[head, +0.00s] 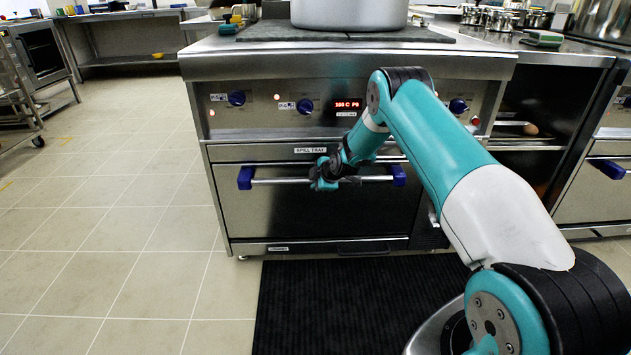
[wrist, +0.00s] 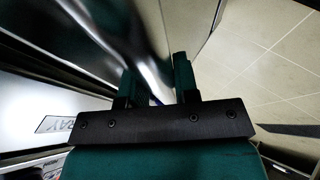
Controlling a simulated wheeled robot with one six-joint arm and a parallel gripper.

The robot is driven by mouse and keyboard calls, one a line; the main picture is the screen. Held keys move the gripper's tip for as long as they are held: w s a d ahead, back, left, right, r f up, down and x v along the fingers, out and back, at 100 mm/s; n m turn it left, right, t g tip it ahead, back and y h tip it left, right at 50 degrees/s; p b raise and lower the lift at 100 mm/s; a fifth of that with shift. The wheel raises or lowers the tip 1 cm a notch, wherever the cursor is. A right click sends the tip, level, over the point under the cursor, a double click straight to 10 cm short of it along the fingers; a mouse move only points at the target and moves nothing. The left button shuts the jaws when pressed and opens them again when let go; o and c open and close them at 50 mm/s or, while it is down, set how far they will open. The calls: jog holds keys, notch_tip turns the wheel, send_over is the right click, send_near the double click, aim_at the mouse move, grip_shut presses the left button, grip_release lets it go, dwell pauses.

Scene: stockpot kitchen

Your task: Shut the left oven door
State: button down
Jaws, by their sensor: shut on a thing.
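The left oven door (head: 290,212) is a steel front below the spill tray panel in the head view. It looks nearly flush with the oven, and I cannot tell whether a small gap remains. Its horizontal bar handle (head: 280,181) runs between two blue end mounts. My gripper (head: 322,182) is at the middle of this bar, shut on it. In the wrist view, the two green fingers (wrist: 157,75) stand apart with shiny metal between them, and the reflective door (wrist: 80,35) fills the upper left. The fingertip contact is partly hidden in the head view.
A large pot (head: 348,14) stands on the cooktop above. The control panel has blue knobs (head: 237,98). A black mat (head: 340,305) lies on the floor in front. Another oven with a blue handle mount (head: 606,168) is at right. Tiled floor at left is clear.

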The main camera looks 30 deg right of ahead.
jog(key=shift+w+d+r, duration=0.15)
jog(key=shift+w+r, duration=0.2)
jog(key=c, duration=0.9)
grip_release()
jog(key=shift+o, duration=0.2)
jog(key=shift+f, duration=0.1)
jog(key=shift+s, duration=0.1)
jog(key=p+v, duration=0.4)
jog(key=v, duration=1.3)
jog(key=shift+s, duration=0.2)
jog(key=shift+d, duration=0.1)
